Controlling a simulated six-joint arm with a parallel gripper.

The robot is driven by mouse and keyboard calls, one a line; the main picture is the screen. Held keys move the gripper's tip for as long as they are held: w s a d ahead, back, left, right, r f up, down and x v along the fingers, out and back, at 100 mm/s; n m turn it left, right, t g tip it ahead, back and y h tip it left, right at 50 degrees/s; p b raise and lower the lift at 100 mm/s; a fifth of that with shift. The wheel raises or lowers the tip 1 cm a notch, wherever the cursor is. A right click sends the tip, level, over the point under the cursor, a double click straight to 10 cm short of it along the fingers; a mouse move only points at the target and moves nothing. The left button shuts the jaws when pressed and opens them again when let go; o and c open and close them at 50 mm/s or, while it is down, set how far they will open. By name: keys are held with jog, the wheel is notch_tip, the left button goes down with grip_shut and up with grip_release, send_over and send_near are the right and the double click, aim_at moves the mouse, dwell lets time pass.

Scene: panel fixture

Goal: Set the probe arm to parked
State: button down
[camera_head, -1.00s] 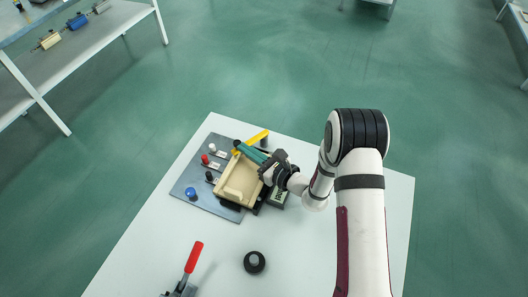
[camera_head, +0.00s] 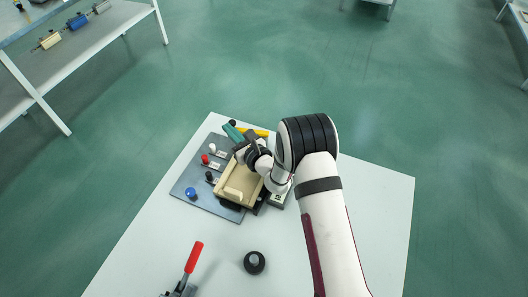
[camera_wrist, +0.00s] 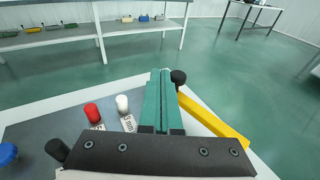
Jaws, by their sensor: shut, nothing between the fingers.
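The probe arm appears to be the yellow bar (camera_head: 260,132) at the far edge of the panel fixture, with a black knob (camera_head: 233,123) at its left end. In the wrist view the yellow bar (camera_wrist: 213,117) slants from lower right up to the black knob (camera_wrist: 178,77). My gripper (camera_head: 229,127) has teal fingers, closed together and empty. In the wrist view the fingertips (camera_wrist: 161,72) are just left of the knob; I cannot tell whether they touch it. Part of the bar is hidden behind my wrist in the head view.
The grey panel (camera_head: 178,190) carries white (camera_head: 212,147), red (camera_head: 205,158), black (camera_head: 209,176) and blue (camera_head: 191,193) knobs beside a beige tray-like part (camera_head: 238,186). A red-handled clamp (camera_head: 193,258) and a black round knob (camera_head: 254,262) stand nearer on the white table (camera_head: 340,200).

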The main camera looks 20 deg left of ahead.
jog(key=shift+w+a, duration=0.4)
jog(key=shift+w, duration=0.4)
